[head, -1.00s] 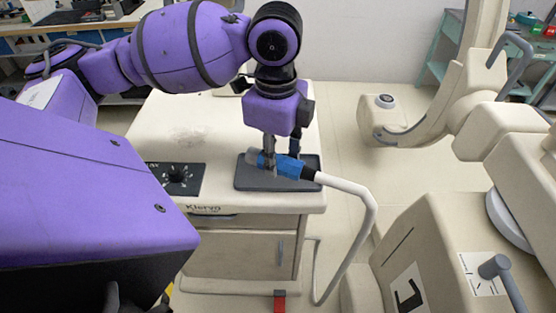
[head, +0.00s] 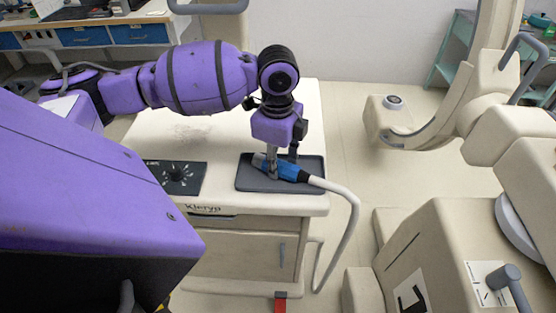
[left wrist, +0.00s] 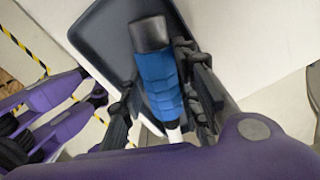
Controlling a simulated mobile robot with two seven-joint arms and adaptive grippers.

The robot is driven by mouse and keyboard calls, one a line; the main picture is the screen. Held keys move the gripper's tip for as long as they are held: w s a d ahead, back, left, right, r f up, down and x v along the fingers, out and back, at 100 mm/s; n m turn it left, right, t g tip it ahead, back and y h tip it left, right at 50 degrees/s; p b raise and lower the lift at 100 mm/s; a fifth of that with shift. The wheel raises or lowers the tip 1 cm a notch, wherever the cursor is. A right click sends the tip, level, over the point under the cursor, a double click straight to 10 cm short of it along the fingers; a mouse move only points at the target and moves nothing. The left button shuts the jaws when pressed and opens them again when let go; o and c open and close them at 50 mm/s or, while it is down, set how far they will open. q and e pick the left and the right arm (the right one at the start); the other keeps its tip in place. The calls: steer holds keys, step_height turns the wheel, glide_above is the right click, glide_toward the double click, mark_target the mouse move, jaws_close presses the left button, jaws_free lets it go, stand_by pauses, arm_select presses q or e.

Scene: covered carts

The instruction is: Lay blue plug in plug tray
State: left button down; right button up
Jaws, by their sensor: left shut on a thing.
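My left gripper (head: 283,172) is shut on the plug, pointing down at the tray. In the left wrist view the blue plug (left wrist: 158,82) sits between the fingers (left wrist: 160,95), with its dark end over the tray (left wrist: 100,30). I cannot tell whether the plug touches the tray floor. My right gripper is not in view.
The cream cart (head: 215,130) carries a black dial panel (head: 178,177) left of the tray. A large cream machine (head: 440,245) with a curved arm stands to the right. Open floor (head: 350,120) lies between them.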

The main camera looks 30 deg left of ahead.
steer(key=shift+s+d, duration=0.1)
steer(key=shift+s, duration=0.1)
arm_select(q)
steer(key=shift+f, duration=0.15)
steer(key=c, duration=1.6)
jaws_free()
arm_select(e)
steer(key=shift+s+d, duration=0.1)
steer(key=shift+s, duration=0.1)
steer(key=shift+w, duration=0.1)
arm_select(q)
steer(key=shift+r, duration=0.5)
steer(key=shift+r+p, duration=0.3)
steer(key=shift+r, duration=5.4)
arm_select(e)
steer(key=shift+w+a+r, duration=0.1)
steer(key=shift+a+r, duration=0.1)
